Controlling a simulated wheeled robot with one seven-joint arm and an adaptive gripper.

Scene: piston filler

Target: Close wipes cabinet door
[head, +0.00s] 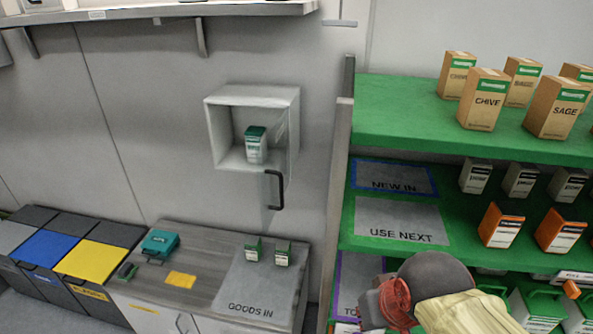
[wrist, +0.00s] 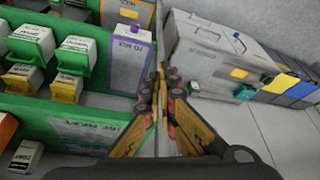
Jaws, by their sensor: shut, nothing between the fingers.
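The wipes cabinet (head: 211,128) is a small white box on the grey wall, left of the green shelves in the head view. Its front is open, and a white tub with a green lid (head: 256,148) stands inside. A black door handle (head: 275,189) shows below the cabinet's right side; the door panel is hard to make out against the wall. My gripper (wrist: 161,88) is shut and empty in the wrist view, pointing toward the gap between the shelves and the counter. The cabinet is not in the wrist view. My arm is low in the head view, right of and apart from the cabinet.
A green shelf rack (head: 390,104) with boxes and tubs stands right, its upright (head: 341,190) beside the cabinet area. A counter (head: 203,272) stands below the cabinet, bearing two small tubs and a teal case (head: 160,243). Coloured bins (head: 48,247) stand left. A shelf (head: 120,14) hangs above.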

